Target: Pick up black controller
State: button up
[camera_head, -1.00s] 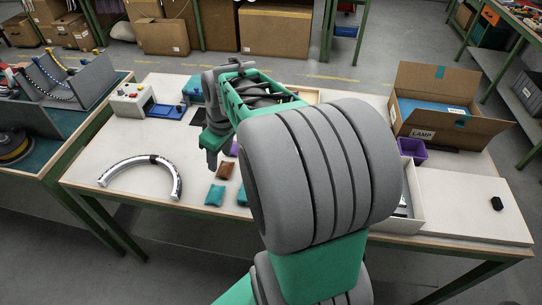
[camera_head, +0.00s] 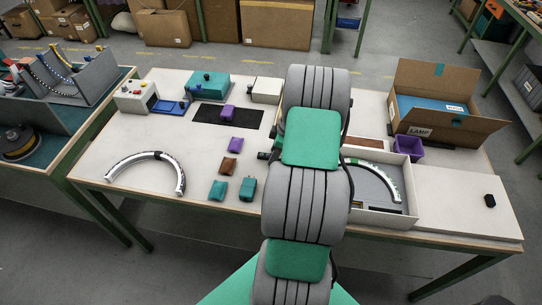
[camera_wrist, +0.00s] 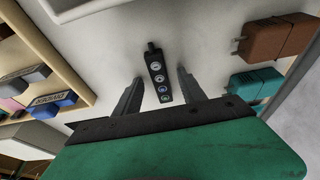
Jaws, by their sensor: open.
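The black controller (camera_wrist: 156,66) lies on the pale tabletop in the wrist view. It is a narrow black bar with several round, light-ringed knobs in a row and a short stub at its far end. My gripper (camera_wrist: 161,77) is open, with one finger on each side of the controller as seen from the wrist. The gap in height between fingers and controller is hard to judge. In the head view my arm hides the gripper; a small dark piece (camera_head: 265,155) shows at the arm's left edge, and I cannot tell what it is.
In the head view, a white tray (camera_head: 408,185) stands right of my arm.

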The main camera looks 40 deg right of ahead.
grip_shut()
dwell(0.4)
jog(key=shift+r, duration=0.1)
